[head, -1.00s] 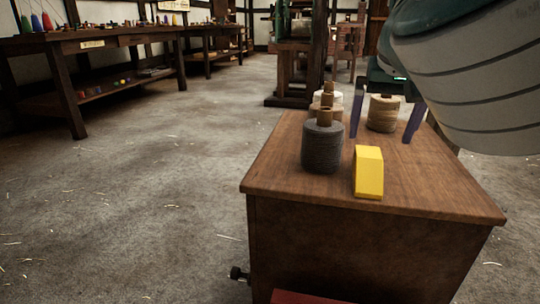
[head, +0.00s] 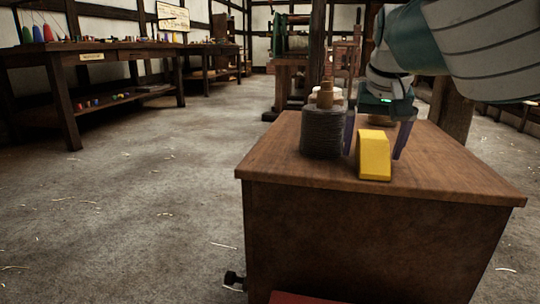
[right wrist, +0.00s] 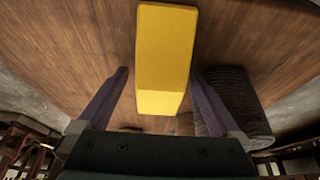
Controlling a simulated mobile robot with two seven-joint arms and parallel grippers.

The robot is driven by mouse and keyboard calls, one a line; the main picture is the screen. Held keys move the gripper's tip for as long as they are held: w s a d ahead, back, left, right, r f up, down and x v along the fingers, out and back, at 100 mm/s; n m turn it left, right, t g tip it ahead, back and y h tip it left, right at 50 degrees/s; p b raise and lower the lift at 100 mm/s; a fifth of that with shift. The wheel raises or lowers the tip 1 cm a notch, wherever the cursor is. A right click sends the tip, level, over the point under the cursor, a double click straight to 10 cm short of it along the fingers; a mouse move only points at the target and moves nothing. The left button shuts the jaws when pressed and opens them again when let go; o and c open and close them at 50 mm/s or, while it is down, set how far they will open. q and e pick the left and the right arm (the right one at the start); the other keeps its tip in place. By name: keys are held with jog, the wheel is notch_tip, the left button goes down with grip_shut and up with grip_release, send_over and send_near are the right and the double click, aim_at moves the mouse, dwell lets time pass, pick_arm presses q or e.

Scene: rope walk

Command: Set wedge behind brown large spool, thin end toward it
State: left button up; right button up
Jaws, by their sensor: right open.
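The yellow wedge (head: 374,157) stands on the wooden table top, near its front. It also shows in the right wrist view (right wrist: 165,50), between the two fingers. My right gripper (head: 373,153) is open, with a purple finger on each side of the wedge in the head view. My left gripper is not in view.
A dark grey spool (head: 322,133) stands just left of the wedge, close to my left-hand finger in the picture. A brown spool or peg (head: 325,96) and a white spool (head: 338,97) are behind it. The table's right side (head: 450,170) is clear.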

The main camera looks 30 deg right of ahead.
jog(key=shift+r, duration=0.1)
jog(key=shift+c, duration=0.4)
grip_shut()
